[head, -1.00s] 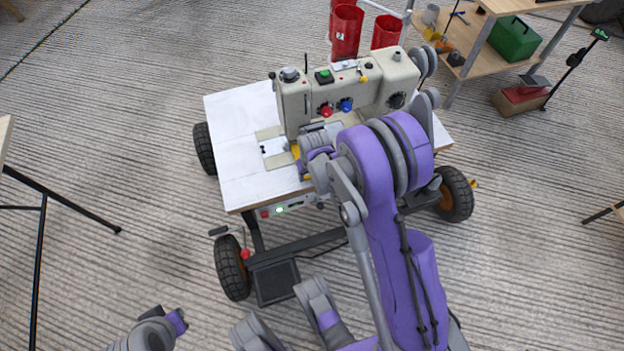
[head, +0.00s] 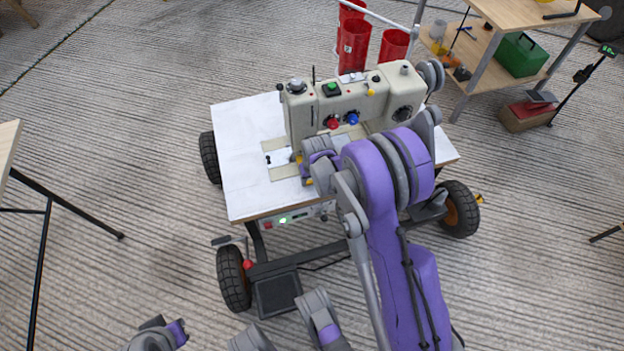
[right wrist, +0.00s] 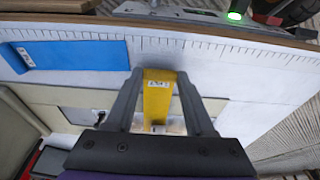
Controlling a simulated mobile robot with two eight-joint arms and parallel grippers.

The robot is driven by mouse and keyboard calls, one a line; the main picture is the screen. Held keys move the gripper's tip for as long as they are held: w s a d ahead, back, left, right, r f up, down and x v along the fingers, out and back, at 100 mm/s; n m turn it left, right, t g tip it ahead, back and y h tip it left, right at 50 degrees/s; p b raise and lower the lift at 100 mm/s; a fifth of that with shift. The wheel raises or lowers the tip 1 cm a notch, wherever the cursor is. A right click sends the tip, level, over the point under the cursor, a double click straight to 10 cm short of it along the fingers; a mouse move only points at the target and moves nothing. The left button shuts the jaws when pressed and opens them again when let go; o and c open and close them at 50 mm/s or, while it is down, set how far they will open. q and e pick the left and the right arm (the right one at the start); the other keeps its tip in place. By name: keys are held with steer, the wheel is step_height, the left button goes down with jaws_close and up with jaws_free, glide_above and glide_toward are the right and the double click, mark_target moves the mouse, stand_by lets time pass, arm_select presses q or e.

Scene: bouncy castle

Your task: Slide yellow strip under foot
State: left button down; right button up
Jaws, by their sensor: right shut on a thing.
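The yellow strip (right wrist: 157,98) lies between the fingers of my right gripper (right wrist: 158,78) in the right wrist view, with a small printed label on it. My right gripper is shut on it, low over the white table top. In the head view my right gripper (head: 308,168) is beside the base of the cream sewing machine (head: 305,120). The presser foot is hidden behind the machine head and my arm, so I cannot tell whether the strip is under it. My left gripper (head: 172,332) is at the lower left, away from the table; its jaws are unclear.
The machine stands on a white wheeled table (head: 243,150). A blue rectangle (right wrist: 75,58) and a ruler scale lie on its top. Red bins (head: 354,45) stand behind. A wooden shelf with a green box (head: 519,55) is at the right back. Open floor lies left of the table.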

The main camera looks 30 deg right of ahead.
steer(key=shift+f, duration=0.1)
steer(key=o, duration=1.1)
steer(key=shift+c, duration=0.2)
steer(key=p+v, duration=0.3)
steer(key=v, duration=0.8)
